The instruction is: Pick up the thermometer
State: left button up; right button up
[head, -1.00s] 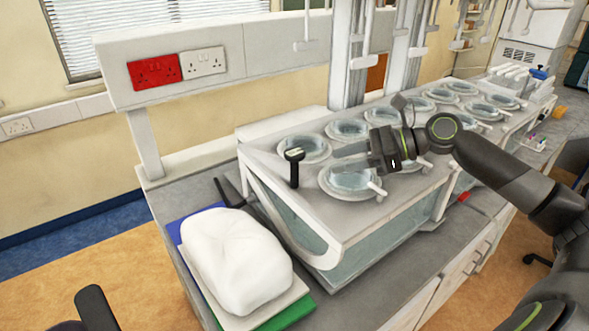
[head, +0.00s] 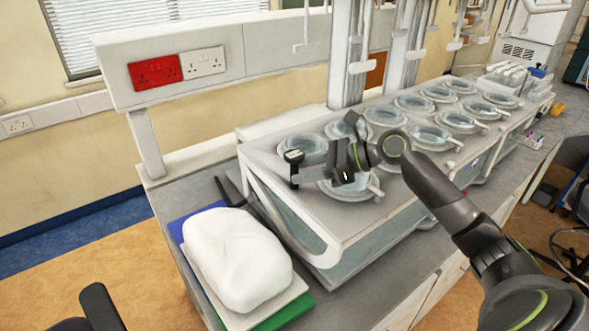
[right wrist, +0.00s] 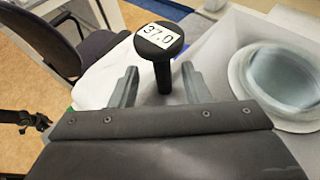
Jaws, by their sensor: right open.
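The thermometer (head: 294,157) is a black upright stick with a wide head and a white label. It stands at the near left corner of the white bath unit. In the right wrist view the stem appears between the two fingers of my right gripper (right wrist: 159,80), with a gap on each side. I cannot tell how deep the stem lies between them.
The white bath unit (head: 330,222) has several round wells with clear covers; one well (right wrist: 283,75) lies right of the gripper. A white wrapped bundle (head: 236,258) sits on boards at the front left. Wall sockets (head: 153,72) are behind.

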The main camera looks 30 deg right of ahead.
aim_at(287, 186)
jog(key=shift+w+a, duration=0.3)
jog(key=shift+a, duration=0.1)
jog(key=p+x, duration=0.1)
jog(key=x, duration=0.2)
jog(key=shift+d, duration=0.1)
jog(key=shift+w+a+f+p, duration=0.25)
jog(key=shift+a+f+p, duration=0.05)
jog(key=shift+f, duration=0.05)
jog(key=shift+c, duration=0.2)
grip_shut()
